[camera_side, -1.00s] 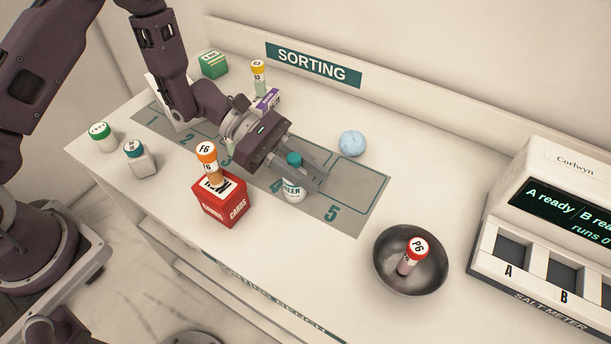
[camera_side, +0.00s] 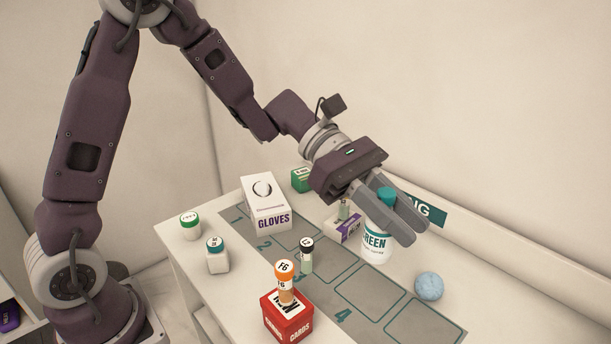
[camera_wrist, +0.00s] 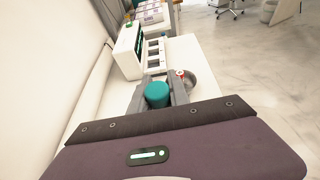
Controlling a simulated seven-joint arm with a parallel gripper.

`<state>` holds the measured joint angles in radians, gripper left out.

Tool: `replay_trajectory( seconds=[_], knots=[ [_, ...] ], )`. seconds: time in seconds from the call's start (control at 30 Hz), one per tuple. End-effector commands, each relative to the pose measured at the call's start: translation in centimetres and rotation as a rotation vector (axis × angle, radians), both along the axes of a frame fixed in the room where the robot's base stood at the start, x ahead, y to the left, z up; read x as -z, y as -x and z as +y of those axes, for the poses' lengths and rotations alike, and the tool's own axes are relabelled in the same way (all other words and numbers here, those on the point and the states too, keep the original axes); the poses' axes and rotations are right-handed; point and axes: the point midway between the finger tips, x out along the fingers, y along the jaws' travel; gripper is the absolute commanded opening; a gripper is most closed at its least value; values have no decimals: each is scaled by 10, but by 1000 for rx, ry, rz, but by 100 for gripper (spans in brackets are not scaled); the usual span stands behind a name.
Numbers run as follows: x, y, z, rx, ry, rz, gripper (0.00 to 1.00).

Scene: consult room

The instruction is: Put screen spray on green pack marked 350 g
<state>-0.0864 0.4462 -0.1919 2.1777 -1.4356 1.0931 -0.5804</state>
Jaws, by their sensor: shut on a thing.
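The screen spray (camera_side: 375,242) is a white bottle with a teal cap and teal lettering. My gripper (camera_side: 400,215) is shut on it and holds it upright above the bench near the back. In the wrist view the teal cap (camera_wrist: 158,94) shows between the two fingers. A green pack (camera_side: 300,179) sits at the back of the bench, behind the gloves box and left of my gripper. It is partly hidden, and its marking is too small to read.
A white gloves box (camera_side: 266,212), a purple-and-white box (camera_side: 347,228), a black-capped vial (camera_side: 306,262) and a blue ball (camera_side: 429,286) stand around the numbered mat (camera_side: 361,287). A red cards box (camera_side: 287,322) bears an orange-capped vial (camera_side: 285,285). White bottles (camera_side: 217,262) stand at left.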

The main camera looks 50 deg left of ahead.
Motion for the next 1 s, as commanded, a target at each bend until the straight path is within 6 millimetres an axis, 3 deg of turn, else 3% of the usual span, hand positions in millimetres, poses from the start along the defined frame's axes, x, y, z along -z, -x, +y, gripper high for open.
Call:
replay_trajectory(
  seconds=[0.03, 0.37, 0.57, 0.67, 0.8, 1.0],
  knots=[
    [-8, -1, 1, -2, 0, -5, 0],
    [-2, -67, 44, -186, 2, -1, 0],
    [1, -128, 100, -378, 2, -1, 0],
    [1, -165, 145, -514, 1, 0, 0],
    [1, -215, 228, -739, 2, -1, 0],
    [-1, -254, 344, -1020, 1, -1, 0]
  ],
)
